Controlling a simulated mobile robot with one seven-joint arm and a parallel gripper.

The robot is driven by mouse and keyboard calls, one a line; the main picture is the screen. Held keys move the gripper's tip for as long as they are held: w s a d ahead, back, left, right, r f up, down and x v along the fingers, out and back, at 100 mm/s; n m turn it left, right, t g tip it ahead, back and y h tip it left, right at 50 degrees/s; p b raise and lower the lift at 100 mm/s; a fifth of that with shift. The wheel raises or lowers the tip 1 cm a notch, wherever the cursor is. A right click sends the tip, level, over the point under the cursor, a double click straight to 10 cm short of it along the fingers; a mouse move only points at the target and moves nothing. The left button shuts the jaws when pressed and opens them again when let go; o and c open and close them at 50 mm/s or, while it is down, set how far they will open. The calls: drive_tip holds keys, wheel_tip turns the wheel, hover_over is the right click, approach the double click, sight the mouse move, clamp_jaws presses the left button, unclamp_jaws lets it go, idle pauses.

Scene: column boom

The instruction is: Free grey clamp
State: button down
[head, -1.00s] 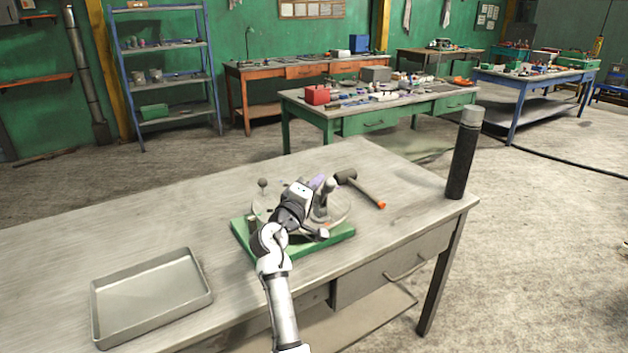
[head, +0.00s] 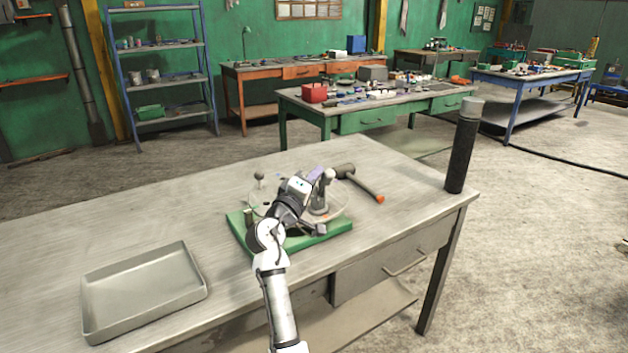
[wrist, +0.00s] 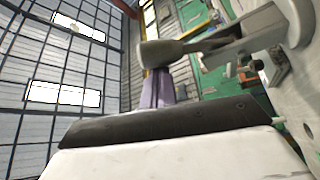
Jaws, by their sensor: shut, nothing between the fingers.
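The grey clamp (head: 320,201) stands on the right part of a round plate (head: 270,203) on a green base (head: 336,233). In the wrist view the clamp's grey arm (wrist: 240,38) crosses the upper right, with a dark rounded end (wrist: 165,52). My gripper (head: 316,173) is beside the clamp's upper part, on its left in the head view. Its purple fingers (wrist: 158,90) are together and empty, pointing past the clamp's dark end. I cannot tell whether they touch it. My wrist hides part of the plate and base.
A hammer (head: 364,184) lies behind the clamp. A thin post with a round knob (head: 258,176) stands at the plate's left. An empty grey tray (head: 143,317) is at the table's front left, and a tall dark cylinder (head: 460,155) stands at the right edge.

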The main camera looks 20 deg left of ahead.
drive_tip(key=shift+d+f+b, duration=0.25)
drive_tip(key=shift+b, duration=0.05)
drive_tip(key=m+b, duration=0.1)
drive_tip(key=b, duration=0.1)
drive_tip(key=d+f+m+b, duration=0.1)
drive_tip(key=b, duration=0.2)
drive_tip(key=h+b, duration=0.1)
drive_tip(key=b, duration=0.1)
drive_tip(key=shift+s+d+f+m+t+b, duration=0.15)
drive_tip(key=shift+s+f+m+t+b, duration=0.15)
drive_tip(key=shift+s+m+t, duration=0.1)
drive_tip(key=m+h+b, duration=0.1)
drive_tip(key=b, duration=0.2)
drive_tip(key=s+d+m+h+b, duration=0.1)
drive_tip(key=m+b, duration=0.1)
drive_tip(key=b, duration=0.2)
drive_tip(key=shift+s+d+f+m, duration=0.15)
drive_tip(key=shift+f+m, duration=0.15)
drive_tip(key=shift+f, duration=0.1)
drive_tip(key=shift+s+d+f+b, duration=0.1)
drive_tip(key=shift+b, duration=0.4)
